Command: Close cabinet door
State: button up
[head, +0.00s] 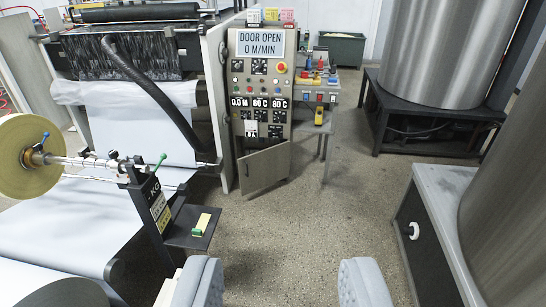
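The grey control cabinet (261,95) stands at the upper middle, with a display reading "DOOR OPEN 0 M/MIN", gauges and buttons. Its small grey lower door (264,169) stands ajar at the bottom front, its edges slanted against the cabinet face. A dark gap shows above the door. My gripper (282,280) is at the bottom edge of the view, its two grey padded fingers wide apart with only floor between them. It is well short of the door and touches nothing visible.
A paper coating machine (135,100) with a paper roll (27,155) and a black post with a small shelf (190,227) fills the left. A side table (320,92) with bottles is right of the cabinet. Steel tanks (425,50) stand right. Speckled floor (310,220) between is clear.

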aim_at(260, 169)
jog(key=z, duration=0.15)
jog(key=i, duration=3.05)
jog(key=u, duration=0.45)
